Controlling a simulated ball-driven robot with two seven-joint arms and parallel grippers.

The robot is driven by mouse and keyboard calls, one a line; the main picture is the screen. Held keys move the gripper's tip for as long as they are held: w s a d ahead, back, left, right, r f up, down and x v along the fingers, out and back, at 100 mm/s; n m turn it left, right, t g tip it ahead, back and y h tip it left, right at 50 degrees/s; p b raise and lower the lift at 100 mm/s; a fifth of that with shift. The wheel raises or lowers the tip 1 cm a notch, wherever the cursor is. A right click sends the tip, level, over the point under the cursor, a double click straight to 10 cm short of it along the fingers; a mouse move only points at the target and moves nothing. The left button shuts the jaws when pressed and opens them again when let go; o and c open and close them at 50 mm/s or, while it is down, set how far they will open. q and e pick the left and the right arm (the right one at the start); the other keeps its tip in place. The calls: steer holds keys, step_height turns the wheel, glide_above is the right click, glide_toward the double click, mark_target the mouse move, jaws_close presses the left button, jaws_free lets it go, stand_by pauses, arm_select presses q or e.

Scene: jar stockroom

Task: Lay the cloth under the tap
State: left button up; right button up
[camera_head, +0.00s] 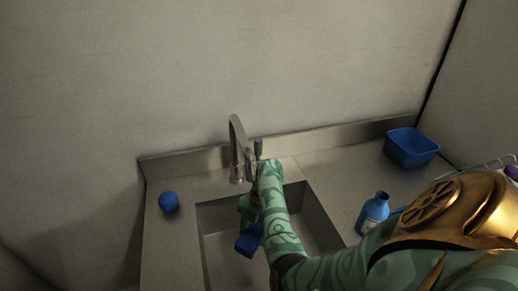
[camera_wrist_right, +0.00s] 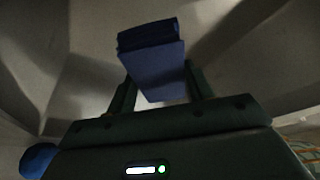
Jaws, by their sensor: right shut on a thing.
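The cloth (camera_head: 249,240) is a small folded blue block in the head view, over the sink basin just below the tap. The tap (camera_head: 236,150) is a curved metal spout at the back of the sink. My right gripper (camera_wrist_right: 160,92) is shut on the cloth (camera_wrist_right: 152,57), which shows between its two fingers in the right wrist view. In the head view my right forearm hides part of the gripper and of the basin. I cannot tell how far the cloth is above the basin floor. My left gripper is not in view.
A blue ball (camera_head: 169,201) sits on the counter left of the sink (camera_head: 316,215). A blue bottle (camera_head: 373,212) stands right of the sink, close to my right arm. A blue tub (camera_head: 411,148) stands at the back right. A wire rack (camera_head: 486,166) is at the right edge.

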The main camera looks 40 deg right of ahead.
steer(key=f+b, duration=0.1)
steer(key=f, duration=0.2)
steer(key=f+b, duration=0.1)
steer(key=f, duration=0.1)
steer(key=shift+s+a+f+b, duration=0.15)
steer(key=shift+s+a+b, duration=0.15)
steer(key=shift+s+b, duration=0.05)
step_height(320, 180, down, 6)
steer(key=b, duration=0.3)
steer(key=shift+r, duration=0.2)
steer(key=shift+w, duration=0.1)
steer(key=shift+r, duration=0.1)
steer(key=o, duration=0.6)
steer(key=shift+f, duration=0.25)
steer(key=o, duration=0.4)
steer(key=shift+o, duration=0.2)
steer(key=shift+r, duration=0.1)
